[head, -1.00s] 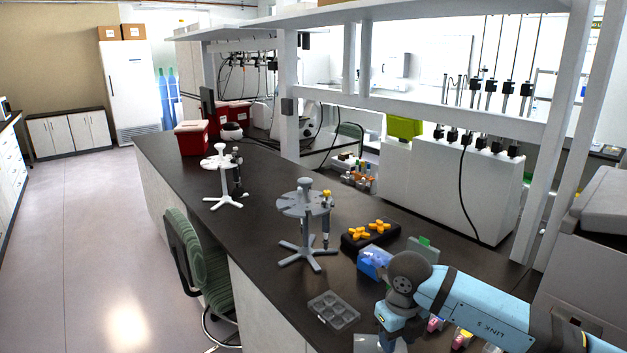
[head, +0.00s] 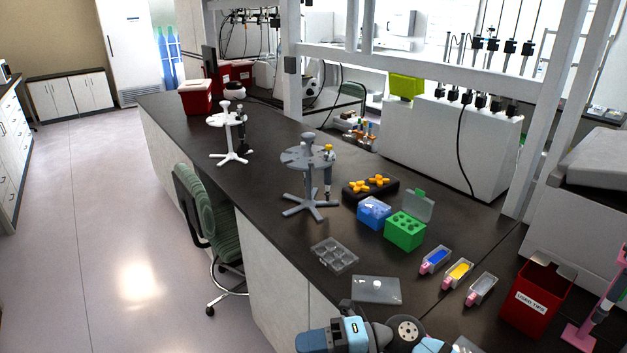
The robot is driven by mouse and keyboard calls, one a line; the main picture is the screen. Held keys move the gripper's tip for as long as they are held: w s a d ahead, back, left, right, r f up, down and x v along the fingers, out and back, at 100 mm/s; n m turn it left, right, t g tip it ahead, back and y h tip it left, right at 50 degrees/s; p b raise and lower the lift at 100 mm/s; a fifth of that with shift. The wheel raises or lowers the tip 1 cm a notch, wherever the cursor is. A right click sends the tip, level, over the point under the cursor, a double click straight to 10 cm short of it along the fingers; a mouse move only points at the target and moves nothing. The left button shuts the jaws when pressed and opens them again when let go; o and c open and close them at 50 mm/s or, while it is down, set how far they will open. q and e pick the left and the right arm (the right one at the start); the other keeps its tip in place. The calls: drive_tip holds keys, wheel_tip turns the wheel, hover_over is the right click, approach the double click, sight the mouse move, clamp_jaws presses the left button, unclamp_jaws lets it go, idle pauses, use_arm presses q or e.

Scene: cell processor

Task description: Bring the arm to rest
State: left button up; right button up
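The arm to be brought to rest is my blue and grey arm (head: 405,333) at the bottom edge of the head view. Only some of its links and dark joint caps show, in front of the bench's near edge. The rest of it is cut off by the frame. No gripper fingers can be made out, so neither of my grippers shows.
On the dark bench (head: 270,150) stand a grey pipette stand (head: 306,165), a clear well plate (head: 334,254), a flat clear lid (head: 376,290), a green rack (head: 405,231), a blue box (head: 374,211), several small reservoirs (head: 459,272) and a red used-tips bin (head: 536,297). A green chair (head: 215,225) stands left.

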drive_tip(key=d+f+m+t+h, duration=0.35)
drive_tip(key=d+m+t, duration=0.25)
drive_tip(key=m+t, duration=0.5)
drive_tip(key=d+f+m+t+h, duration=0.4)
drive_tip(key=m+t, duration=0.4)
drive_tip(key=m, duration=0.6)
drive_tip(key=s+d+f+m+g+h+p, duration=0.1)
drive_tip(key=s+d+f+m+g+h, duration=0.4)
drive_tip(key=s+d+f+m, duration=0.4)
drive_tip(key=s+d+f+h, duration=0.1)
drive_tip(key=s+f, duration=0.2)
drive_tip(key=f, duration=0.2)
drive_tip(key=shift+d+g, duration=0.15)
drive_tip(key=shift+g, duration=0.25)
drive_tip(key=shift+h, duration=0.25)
